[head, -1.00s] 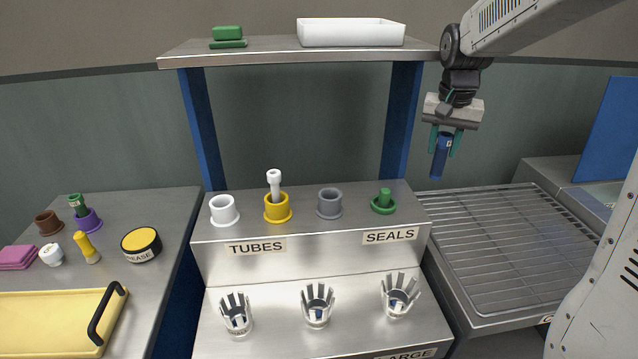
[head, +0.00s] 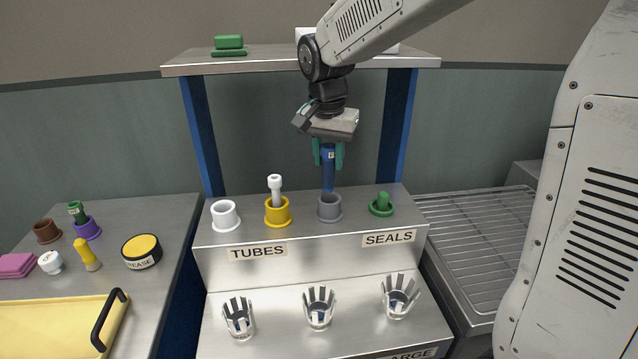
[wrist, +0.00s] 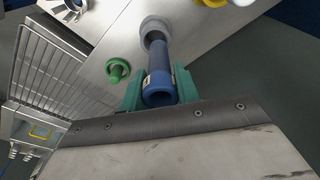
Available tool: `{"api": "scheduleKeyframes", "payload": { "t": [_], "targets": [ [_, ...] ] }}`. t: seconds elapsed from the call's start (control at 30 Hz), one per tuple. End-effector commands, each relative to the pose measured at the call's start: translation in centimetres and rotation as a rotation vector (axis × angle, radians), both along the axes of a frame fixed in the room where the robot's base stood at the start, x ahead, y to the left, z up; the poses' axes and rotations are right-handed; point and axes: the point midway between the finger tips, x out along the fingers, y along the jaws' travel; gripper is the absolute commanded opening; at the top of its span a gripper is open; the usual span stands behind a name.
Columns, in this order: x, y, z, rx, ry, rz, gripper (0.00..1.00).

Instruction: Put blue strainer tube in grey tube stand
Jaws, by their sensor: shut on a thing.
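My gripper (head: 329,153) is shut on the blue strainer tube (head: 329,180) and holds it upright by its upper end. The grey tube stand (head: 329,208) is on the steel shelf, directly below the tube. In the head view the tube's lower end is at the stand's mouth; I cannot tell whether it is inside or just above. In the wrist view the blue tube (wrist: 160,75) sits between the green fingers (wrist: 160,92), its far end over the opening of the grey stand (wrist: 155,27).
The yellow stand (head: 277,212) with a white tube is left of the grey stand. A green seal (head: 382,203) on its base is to the right. A white stand (head: 225,215) is farther left. An upper shelf (head: 250,64) is behind.

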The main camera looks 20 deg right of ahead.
Motion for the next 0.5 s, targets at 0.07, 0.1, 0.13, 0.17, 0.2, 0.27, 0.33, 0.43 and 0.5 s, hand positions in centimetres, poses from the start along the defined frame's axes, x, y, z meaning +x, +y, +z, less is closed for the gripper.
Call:
{"api": "scheduleKeyframes", "payload": {
  "t": [0.07, 0.1, 0.13, 0.17, 0.2, 0.27, 0.33, 0.43, 0.5],
  "targets": [
    [-0.1, -0.1, -1.4, -0.001, 0.006, -0.001, 0.08],
    [-0.1, -0.1, -1.8, -0.001, 0.006, -0.001, 0.08],
    [-0.1, -0.1, -1.9, 0.000, 0.006, 0.001, 0.08],
    [-0.1, 0.0, -2.1, 0.000, 0.004, 0.002, 0.08],
    [-0.1, 0.0, -2.3, 0.000, 0.004, 0.002, 0.08],
    [-0.1, 0.0, -3.0, 0.000, 0.005, 0.003, 0.08],
    [-0.1, 0.1, -4.2, -0.001, 0.007, 0.004, 0.08],
    [-0.1, 0.3, -5.7, 0.000, 0.007, 0.007, 0.08],
    [-0.1, 0.3, -6.5, 0.000, 0.006, 0.009, 0.08]
  ]
}}
